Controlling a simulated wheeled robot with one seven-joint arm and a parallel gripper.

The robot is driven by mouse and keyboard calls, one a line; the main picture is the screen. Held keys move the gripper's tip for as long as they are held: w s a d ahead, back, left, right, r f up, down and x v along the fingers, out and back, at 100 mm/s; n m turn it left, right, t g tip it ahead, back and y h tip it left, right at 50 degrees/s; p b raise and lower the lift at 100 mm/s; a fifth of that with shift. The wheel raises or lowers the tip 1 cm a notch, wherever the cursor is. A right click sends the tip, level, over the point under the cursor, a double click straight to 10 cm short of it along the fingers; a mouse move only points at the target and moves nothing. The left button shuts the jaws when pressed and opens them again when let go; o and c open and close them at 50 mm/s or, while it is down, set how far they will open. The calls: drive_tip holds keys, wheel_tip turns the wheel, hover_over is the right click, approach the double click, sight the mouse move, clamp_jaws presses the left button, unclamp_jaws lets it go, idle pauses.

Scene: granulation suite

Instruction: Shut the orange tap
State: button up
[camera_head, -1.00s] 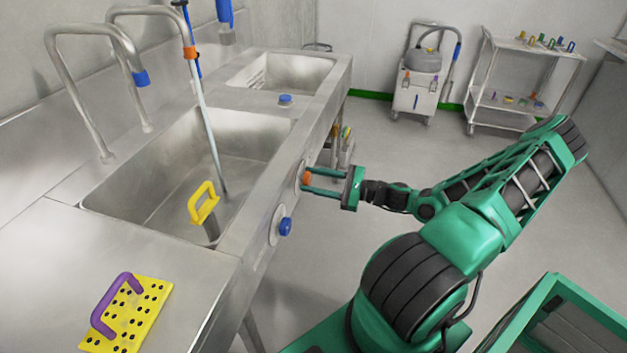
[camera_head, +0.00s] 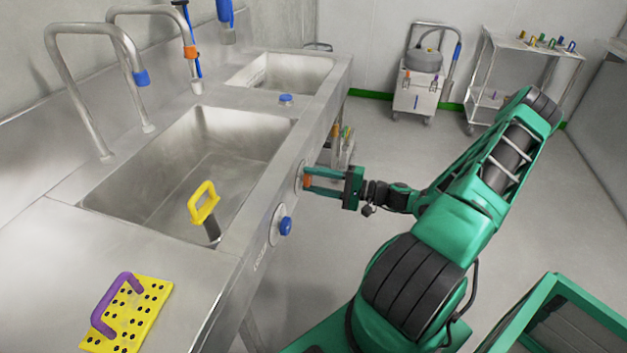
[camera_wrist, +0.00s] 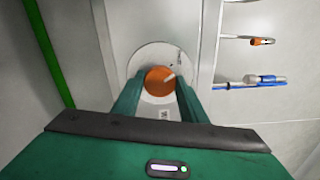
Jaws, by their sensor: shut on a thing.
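The orange tap knob (camera_head: 306,179) sits on a round pale plate on the sink's front panel. It also shows in the wrist view (camera_wrist: 158,79), with a pale pointer slanting to the upper right. My gripper (camera_head: 312,178) is shut on the knob, one finger on each side; the wrist view shows the fingers (camera_wrist: 160,96) around it. The spout with the orange ring (camera_head: 190,52) hangs over the basin, and no water stream shows below it. The fingers hide part of the knob's rim.
A blue knob (camera_head: 286,226) is nearer on the same panel. The blue-ringed spout (camera_head: 140,78) stands left of the orange-ringed one. A yellow-handled tool (camera_head: 203,203) stands in the basin. A yellow dotted board with a purple handle (camera_head: 118,300) lies on the counter.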

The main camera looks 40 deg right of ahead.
drive_tip(key=shift+d+n, duration=0.1)
drive_tip(key=shift+n, duration=1)
drive_tip(key=o, duration=1.1)
drive_tip(key=shift+f, duration=0.1)
drive_tip(key=shift+c, duration=0.2)
drive_tip(key=v, duration=1)
drive_tip(key=shift+s+d, duration=0.2)
drive_tip(key=shift+s, duration=0.05)
